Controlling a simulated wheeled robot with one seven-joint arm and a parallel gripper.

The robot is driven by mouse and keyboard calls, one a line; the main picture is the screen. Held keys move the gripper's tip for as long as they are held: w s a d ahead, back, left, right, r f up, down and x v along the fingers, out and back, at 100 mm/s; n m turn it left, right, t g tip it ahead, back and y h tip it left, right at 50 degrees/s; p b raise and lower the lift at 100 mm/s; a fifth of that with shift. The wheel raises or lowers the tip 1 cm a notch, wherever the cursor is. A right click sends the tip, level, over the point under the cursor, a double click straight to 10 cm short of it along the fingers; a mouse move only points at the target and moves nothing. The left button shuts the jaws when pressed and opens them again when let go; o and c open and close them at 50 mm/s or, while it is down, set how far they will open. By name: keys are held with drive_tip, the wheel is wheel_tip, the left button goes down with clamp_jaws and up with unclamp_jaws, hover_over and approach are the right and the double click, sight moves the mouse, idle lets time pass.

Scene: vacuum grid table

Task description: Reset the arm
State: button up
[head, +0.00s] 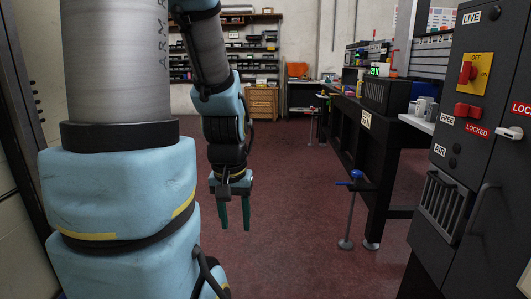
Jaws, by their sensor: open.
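My gripper (234,214) hangs at the end of my arm, left of the middle in the head view. It points down over bare floor. Its two green fingers are apart, with nothing between them. My arm's large blue and grey links fill the left side of the view and hide what is behind them. The arm comes down from the top edge to the gripper. The gripper touches nothing that I can see.
A dark grey cabinet (478,140) with switches stands close at the right. Behind it runs a black table (350,130) with a blue-handled post (356,180) at its front. Shelves and a wooden drawer unit (262,103) stand at the back. The red floor (290,200) between is clear.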

wheel_tip(320, 180, up, 20)
drive_tip(key=p, duration=1.7)
drive_tip(key=shift+d+f, duration=0.1)
drive_tip(key=shift+d, duration=0.05)
